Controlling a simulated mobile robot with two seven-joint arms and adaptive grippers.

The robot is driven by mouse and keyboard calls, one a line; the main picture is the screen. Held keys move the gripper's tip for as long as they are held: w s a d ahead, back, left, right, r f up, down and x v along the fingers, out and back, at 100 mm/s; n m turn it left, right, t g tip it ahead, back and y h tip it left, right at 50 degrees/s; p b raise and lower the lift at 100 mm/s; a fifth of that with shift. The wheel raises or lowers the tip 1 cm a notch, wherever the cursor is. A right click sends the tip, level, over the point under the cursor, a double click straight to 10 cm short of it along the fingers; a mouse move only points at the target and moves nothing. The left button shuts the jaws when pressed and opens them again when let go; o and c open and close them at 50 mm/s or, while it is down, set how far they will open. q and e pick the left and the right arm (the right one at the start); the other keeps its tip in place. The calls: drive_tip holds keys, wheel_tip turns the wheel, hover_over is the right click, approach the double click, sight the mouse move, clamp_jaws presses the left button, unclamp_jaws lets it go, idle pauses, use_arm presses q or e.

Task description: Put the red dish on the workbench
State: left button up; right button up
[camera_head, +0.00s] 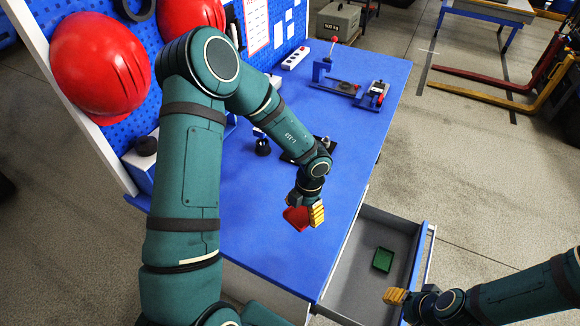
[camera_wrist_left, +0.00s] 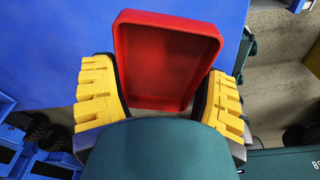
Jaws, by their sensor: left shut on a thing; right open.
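The red dish (camera_head: 296,217) is a small rectangular tray, tilted, in my left gripper over the blue workbench (camera_head: 262,240). My left gripper (camera_head: 308,215) is shut on it. In the left wrist view the red dish (camera_wrist_left: 165,60) sits between the yellow fingers of the left gripper (camera_wrist_left: 158,100), with the blue bench top (camera_wrist_left: 60,50) behind it. I cannot tell the exact height of the dish above the bench. My right gripper (camera_head: 396,296) is open and empty at the lower right, beside the open drawer.
The open grey drawer (camera_head: 350,290) holds a green dish (camera_head: 383,260). A blue fixture with a red knob (camera_head: 335,80), a power strip (camera_head: 295,58) and a black plate (camera_head: 322,150) are on the bench. Red helmets (camera_head: 100,68) hang on the pegboard. The near bench top is clear.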

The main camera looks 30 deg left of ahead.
sight(302, 220)
use_arm(q)
drive_tip(key=n, duration=0.2)
drive_tip(key=n+p, duration=0.1)
drive_tip(key=shift+a+r+n, duration=0.2)
drive_tip(key=shift+r+n, duration=0.05)
drive_tip(key=shift+n, duration=0.15)
drive_tip(key=shift+f, duration=0.35)
wheel_tip(302, 220, down, 5)
drive_tip(key=shift+f+b, duration=0.1)
drive_tip(key=shift+b, duration=0.55)
drive_tip(key=shift+f+b, duration=0.35)
drive_tip(key=shift+f, duration=1.7)
drive_tip(key=o, duration=1.2)
